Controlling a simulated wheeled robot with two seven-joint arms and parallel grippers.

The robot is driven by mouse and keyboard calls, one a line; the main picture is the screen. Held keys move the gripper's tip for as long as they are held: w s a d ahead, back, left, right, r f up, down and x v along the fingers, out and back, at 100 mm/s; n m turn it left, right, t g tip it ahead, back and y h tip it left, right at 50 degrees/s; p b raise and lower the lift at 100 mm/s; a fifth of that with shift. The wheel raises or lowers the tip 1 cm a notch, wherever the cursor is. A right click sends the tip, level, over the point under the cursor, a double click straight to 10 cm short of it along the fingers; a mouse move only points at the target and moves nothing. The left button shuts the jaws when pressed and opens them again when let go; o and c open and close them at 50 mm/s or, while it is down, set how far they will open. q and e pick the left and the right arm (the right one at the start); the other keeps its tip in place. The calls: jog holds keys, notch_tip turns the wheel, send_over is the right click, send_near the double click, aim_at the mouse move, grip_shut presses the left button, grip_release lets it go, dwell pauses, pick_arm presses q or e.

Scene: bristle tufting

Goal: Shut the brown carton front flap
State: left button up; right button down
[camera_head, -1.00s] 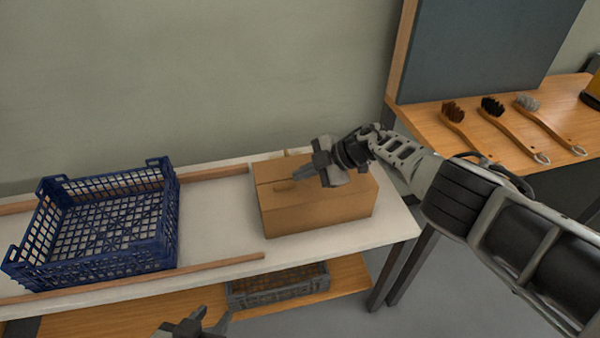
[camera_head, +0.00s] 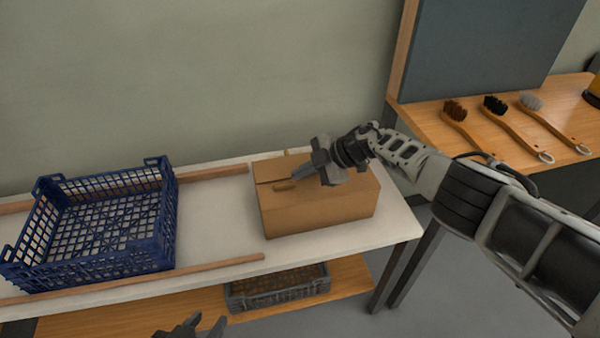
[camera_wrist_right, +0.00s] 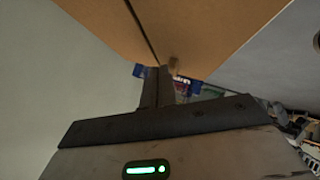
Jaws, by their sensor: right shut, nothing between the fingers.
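The brown carton (camera_head: 320,211) stands on the white bench, with its top panels lying about flat and a seam running across them. A small tan tab (camera_head: 284,185) shows on the top near the left end. My right gripper (camera_head: 297,176) is shut and empty, low over the carton's top; I cannot tell whether its tips touch. In the right wrist view the shut fingers (camera_wrist_right: 159,80) point at the seam of the carton's surface (camera_wrist_right: 190,30). My left gripper (camera_head: 205,326) is at the bottom edge, fingers apart, mostly out of frame.
A blue crate (camera_head: 168,222) stands left of the carton on the white bench (camera_head: 215,215). A wooden strip (camera_head: 190,270) runs along the front edge. A grey crate (camera_head: 275,289) sits on the shelf below. Three brushes lie on the wooden table (camera_head: 430,122) at right.

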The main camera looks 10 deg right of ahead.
jog(key=shift+w+f+b, duration=0.1)
jog(key=shift+f+b, duration=0.15)
jog(key=shift+b, duration=0.05)
dwell(0.5)
